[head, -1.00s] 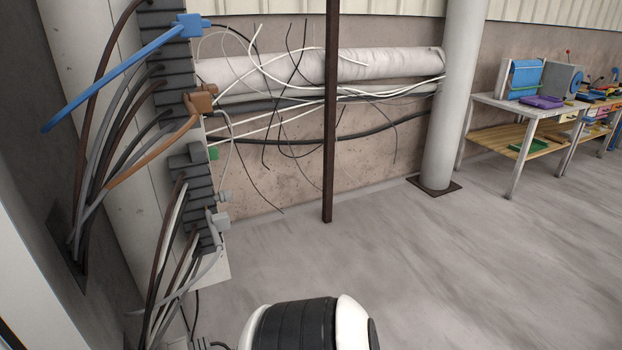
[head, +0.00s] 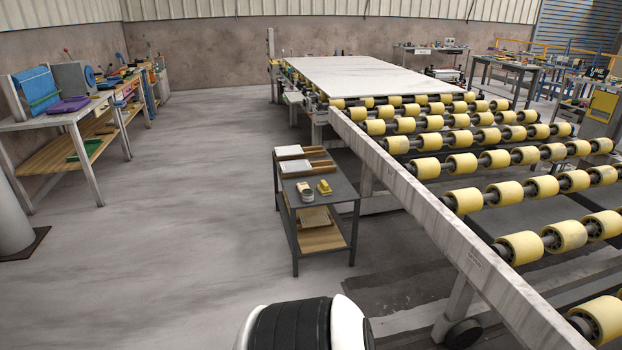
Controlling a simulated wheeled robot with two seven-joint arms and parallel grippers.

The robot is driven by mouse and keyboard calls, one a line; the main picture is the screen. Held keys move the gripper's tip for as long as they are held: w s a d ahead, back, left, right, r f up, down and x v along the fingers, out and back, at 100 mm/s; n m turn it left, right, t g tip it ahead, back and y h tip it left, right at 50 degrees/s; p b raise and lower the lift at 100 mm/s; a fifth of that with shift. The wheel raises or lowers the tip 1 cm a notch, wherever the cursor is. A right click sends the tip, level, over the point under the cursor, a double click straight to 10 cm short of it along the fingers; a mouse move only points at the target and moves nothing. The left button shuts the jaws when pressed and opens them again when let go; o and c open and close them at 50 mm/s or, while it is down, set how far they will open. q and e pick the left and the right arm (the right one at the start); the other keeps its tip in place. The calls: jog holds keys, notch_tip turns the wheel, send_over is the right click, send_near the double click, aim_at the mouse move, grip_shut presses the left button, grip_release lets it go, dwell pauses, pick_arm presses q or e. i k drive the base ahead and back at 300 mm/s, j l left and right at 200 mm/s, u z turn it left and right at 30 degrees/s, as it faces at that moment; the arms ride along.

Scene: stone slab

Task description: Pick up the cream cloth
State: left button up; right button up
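I cannot make out the cream cloth for certain. A small dark-topped cart (head: 330,190) stands ahead near the middle of the head view. A pale, flat, cream-coloured item (head: 314,217) lies on its wooden lower shelf, too small to tell whether it is cloth. On the cart's top are wooden trays with white flat contents (head: 294,166), a small round pale container (head: 307,196) and a yellow object (head: 324,187). Neither of my grippers is in view.
A long conveyor with yellow rollers (head: 520,247) runs along the right, its pale side rail (head: 440,220) beside the cart. A large stone slab (head: 370,76) lies at its far end. A workbench (head: 55,121) stands at left. The grey floor (head: 170,220) left of the cart is clear.

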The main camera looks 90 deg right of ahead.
aim_at(301, 185)
jog(key=z, duration=2.75)
jog(key=u, duration=5.1)
jog(key=z, duration=5)
